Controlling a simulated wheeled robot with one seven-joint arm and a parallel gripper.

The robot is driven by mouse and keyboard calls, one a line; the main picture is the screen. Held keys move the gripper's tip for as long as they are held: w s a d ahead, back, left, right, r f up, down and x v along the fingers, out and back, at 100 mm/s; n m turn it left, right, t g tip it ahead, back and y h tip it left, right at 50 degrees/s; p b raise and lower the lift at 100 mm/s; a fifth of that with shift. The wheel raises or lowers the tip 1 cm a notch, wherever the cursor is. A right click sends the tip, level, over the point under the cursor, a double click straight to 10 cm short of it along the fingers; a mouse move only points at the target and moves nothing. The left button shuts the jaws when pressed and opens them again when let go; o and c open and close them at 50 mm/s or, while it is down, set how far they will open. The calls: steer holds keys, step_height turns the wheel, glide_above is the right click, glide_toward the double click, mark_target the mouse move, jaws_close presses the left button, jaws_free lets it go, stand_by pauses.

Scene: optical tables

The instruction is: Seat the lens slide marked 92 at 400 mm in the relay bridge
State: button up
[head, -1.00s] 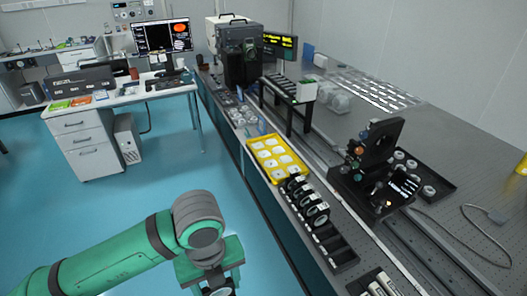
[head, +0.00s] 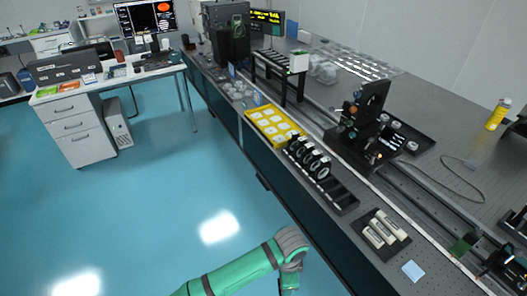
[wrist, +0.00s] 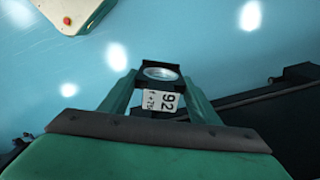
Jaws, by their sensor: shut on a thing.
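My gripper (wrist: 160,92) is shut on the lens slide (wrist: 163,101), a black frame with a round lens and a white label reading 92 and a smaller line, partly legible as +75. The slide is held between the green fingers above the blue floor. In the head view my gripper (head: 289,284) is at the bottom edge, in front of the table, and the slide cannot be made out. The relay bridge (head: 278,74) appears to be the raised black slotted rail on legs, far along the table, with a white block (head: 299,62) at its right end. Its scale is unreadable.
On the optical table (head: 455,120), a black rack (head: 335,188) holds several round lens slides. A yellow tray (head: 250,113), a black optics mount (head: 368,125) and a tray of white cylinders (head: 362,225) stand nearby. Floor (head: 150,215) left of the table is clear.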

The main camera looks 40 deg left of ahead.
steer(key=w+d+f+n, duration=0.3)
steer(key=d+f, duration=0.3)
steer(key=f, duration=0.2)
steer(key=w+d+f+n, duration=0.3)
steer(key=d+f, duration=0.2)
steer(key=f, duration=0.3)
steer(key=s+d+f+n, duration=0.3)
steer(key=d+f, duration=0.4)
steer(key=f, duration=0.4)
steer(key=shift+f+n, duration=0.3)
steer(key=shift+f, duration=0.05)
steer(key=shift+w+d, duration=0.1)
steer(key=shift+d, duration=0.25)
